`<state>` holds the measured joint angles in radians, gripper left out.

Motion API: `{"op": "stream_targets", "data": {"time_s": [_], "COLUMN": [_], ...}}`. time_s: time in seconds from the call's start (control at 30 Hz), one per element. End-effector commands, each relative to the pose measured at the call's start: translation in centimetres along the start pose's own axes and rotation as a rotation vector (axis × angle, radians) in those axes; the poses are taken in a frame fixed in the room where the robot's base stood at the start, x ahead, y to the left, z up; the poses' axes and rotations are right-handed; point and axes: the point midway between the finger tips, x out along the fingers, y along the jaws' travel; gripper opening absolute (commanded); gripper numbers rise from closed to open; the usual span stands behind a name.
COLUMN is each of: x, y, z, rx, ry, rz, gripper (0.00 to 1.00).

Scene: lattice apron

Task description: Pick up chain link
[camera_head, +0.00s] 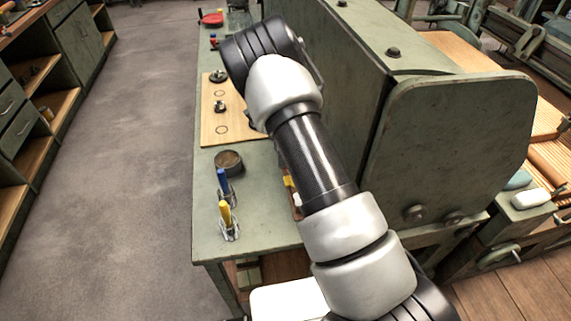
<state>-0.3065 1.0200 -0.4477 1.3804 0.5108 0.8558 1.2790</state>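I cannot clearly make out which item is the chain link. Two small dark metal pieces lie on a pale wooden board on the green bench: a nearer piece (220,106) and a farther piece (219,76). Either may be the chain link, but they are too small to tell. The wooden board (216,137) has ring marks on it. My arm crosses the middle of the view and covers the board's right side. My gripper is not in view, hidden behind the arm or out of frame.
A green bench (254,238) holds a round tin (229,162), a blue-handled tool (223,180) and a yellow-handled tool (225,215) in holders. A large green machine housing (444,138) stands right of the arm. Shelves (32,140) line the left; the grey floor (130,150) between is clear.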

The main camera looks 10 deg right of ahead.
Motion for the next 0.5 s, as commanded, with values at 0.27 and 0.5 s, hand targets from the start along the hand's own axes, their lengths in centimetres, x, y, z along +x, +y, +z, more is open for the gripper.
{"op": "stream_targets", "data": {"time_s": [0.27, 0.5], "x": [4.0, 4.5], "y": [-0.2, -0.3], "z": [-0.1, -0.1], "rx": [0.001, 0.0], "ry": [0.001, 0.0], "rz": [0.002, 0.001], "gripper": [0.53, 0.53]}}
